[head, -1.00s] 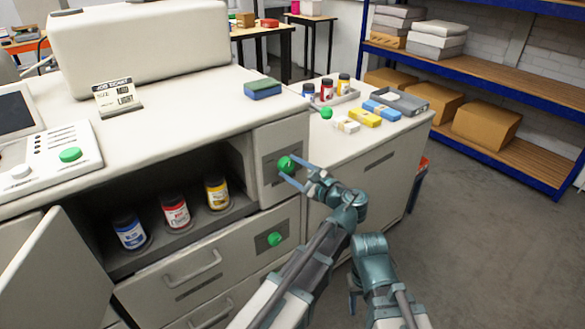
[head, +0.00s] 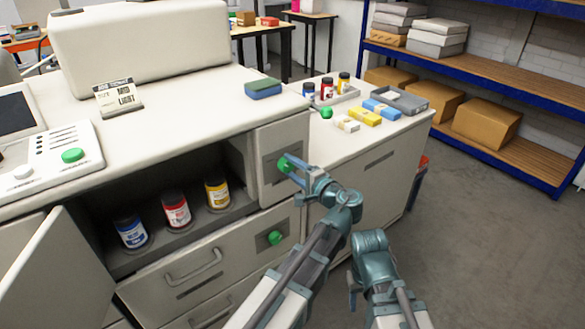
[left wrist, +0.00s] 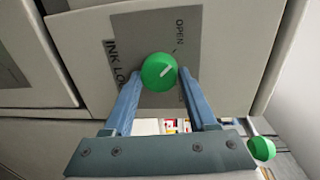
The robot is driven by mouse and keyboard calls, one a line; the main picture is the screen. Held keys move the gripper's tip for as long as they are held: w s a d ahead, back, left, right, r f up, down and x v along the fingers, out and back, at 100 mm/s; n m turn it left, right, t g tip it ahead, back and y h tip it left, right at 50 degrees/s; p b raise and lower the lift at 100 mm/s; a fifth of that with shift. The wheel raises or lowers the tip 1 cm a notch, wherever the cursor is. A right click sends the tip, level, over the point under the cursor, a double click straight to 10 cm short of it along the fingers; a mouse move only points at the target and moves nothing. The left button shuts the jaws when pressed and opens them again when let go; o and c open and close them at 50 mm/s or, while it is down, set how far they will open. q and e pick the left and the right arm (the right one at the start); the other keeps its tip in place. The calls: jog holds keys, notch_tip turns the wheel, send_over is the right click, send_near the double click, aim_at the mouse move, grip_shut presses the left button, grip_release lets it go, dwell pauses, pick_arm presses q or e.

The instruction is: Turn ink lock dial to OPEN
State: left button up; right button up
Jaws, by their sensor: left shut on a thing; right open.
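The ink lock dial is a round green knob (head: 284,163) on a grey plate on the cabinet's upper right front. In the left wrist view, the dial (left wrist: 159,72) has a short white mark slanting toward the upper right. The plate (left wrist: 142,30) reads "INK LO…", partly hidden, and "OPEN", with a short tick beside that word. The mark's line is close to the tick, but I cannot tell that they meet. My left gripper (left wrist: 159,82) is shut on the dial, one blue finger on each side. My right gripper (head: 353,292) is low, apart from the cabinet, and only partly visible.
A second green knob (head: 275,238) is on the drawer below. An open compartment left of the dial holds blue, red and yellow ink jars (head: 176,211). Its door (head: 50,270) hangs open at lower left. A side counter (head: 415,122) with trays stands at right; the floor beyond is clear.

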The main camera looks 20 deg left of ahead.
pick_arm(q)
jog(key=shift+s+n, duration=0.1)
jog(key=shift+n, duration=0.5)
jog(key=o, duration=1.4)
jog(key=shift+c, duration=0.2)
pick_arm(e)
jog(key=shift+d, duration=0.1)
